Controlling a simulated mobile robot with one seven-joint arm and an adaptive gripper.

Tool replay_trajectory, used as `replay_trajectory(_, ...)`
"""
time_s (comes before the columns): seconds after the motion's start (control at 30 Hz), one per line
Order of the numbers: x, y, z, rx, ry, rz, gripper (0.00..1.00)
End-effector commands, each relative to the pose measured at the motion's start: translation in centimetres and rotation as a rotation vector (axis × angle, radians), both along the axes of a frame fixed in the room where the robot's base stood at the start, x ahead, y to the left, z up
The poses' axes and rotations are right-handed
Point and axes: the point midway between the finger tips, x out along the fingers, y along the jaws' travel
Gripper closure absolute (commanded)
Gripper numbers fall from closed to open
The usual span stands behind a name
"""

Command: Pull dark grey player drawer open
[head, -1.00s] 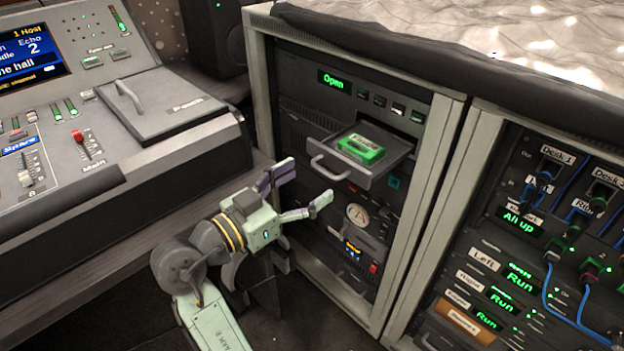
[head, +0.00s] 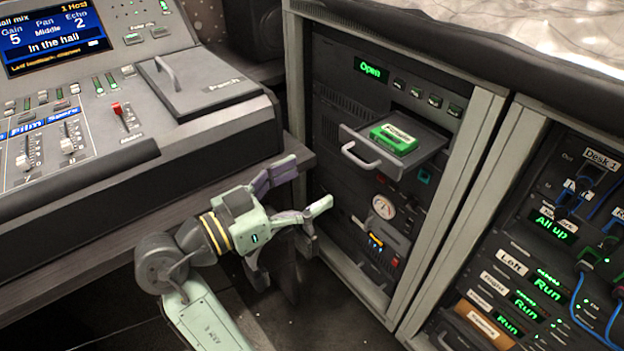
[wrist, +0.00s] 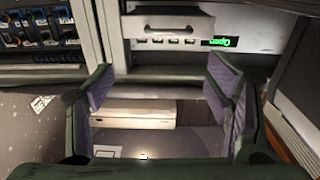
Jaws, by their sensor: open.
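The dark grey player drawer (head: 430,146) sticks out of the rack below a green "Open" display. Its light grey bar handle (head: 361,156) faces my arm, and a green cassette-like item (head: 394,138) lies in it. In the wrist view the drawer front (wrist: 168,24) shows at the top, apart from my fingers. My gripper (head: 310,188) is open and empty, left of and below the handle, and not touching it. In the wrist view my gripper (wrist: 160,88) has its purple-padded fingers spread wide with nothing between them.
A mixing desk (head: 215,125) with a lidded box and faders stands at the left, its edge close to my gripper. A second rack (head: 520,245) with patch cables stands at the right. A round gauge (head: 383,207) sits below the drawer. Free floor lies in front of the racks.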

Motion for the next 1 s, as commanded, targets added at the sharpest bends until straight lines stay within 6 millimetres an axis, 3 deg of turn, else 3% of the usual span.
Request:
replay_trajectory(0.3, -1.2, 1.6, -0.7, -0.003, 0.006, 0.006, 0.27)
replay_trajectory(1.0, -1.2, 1.6, -0.8, -0.002, 0.004, 0.004, 0.27)
